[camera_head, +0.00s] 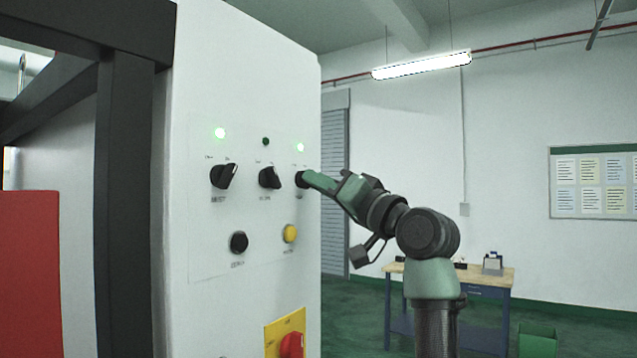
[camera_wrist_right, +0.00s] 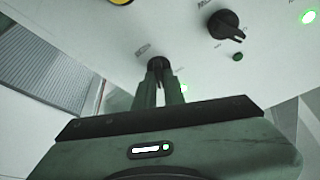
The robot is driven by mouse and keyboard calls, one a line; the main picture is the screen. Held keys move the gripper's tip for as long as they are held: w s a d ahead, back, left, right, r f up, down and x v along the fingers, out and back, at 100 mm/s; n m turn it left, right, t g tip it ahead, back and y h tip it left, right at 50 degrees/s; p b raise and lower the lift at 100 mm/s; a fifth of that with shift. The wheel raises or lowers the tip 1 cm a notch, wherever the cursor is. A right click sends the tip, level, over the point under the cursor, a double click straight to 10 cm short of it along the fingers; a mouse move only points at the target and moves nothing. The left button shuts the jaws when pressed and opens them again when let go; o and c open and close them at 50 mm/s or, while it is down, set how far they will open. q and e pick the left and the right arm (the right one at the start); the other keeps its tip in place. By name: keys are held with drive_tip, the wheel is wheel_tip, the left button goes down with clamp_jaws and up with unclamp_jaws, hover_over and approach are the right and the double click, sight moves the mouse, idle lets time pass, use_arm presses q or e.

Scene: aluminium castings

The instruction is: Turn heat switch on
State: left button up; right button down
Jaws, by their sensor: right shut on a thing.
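A white control panel (camera_head: 205,260) carries three black rotary knobs in a row; their labels are too small to read, so I cannot tell which is the heat switch. My right gripper (camera_head: 309,180) is shut on the rightmost knob (camera_head: 299,180). In the right wrist view my fingers (camera_wrist_right: 160,85) pinch that black knob (camera_wrist_right: 156,63) from both sides. The lamp above it (camera_head: 300,147) glows green. The middle knob (camera_head: 268,178) has a dark green, unlit lamp (camera_head: 265,141) above it. The left knob (camera_head: 222,176) has a lit green lamp (camera_head: 220,133). My left gripper is out of view.
Below the knobs are a black button (camera_head: 239,242) and a yellow button (camera_head: 290,233). A red switch on a yellow plate (camera_head: 285,328) sits lower down. A dark frame post (camera_head: 125,200) stands at left. A workbench (camera_head: 480,277) stands behind my right arm.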

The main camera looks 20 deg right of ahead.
drive_tip(key=shift+r, duration=0.15)
drive_tip(key=c, duration=1.5)
unclamp_jaws()
drive_tip(key=b+v, duration=0.4)
drive_tip(key=v, duration=0.4)
drive_tip(key=shift+w, duration=0.1)
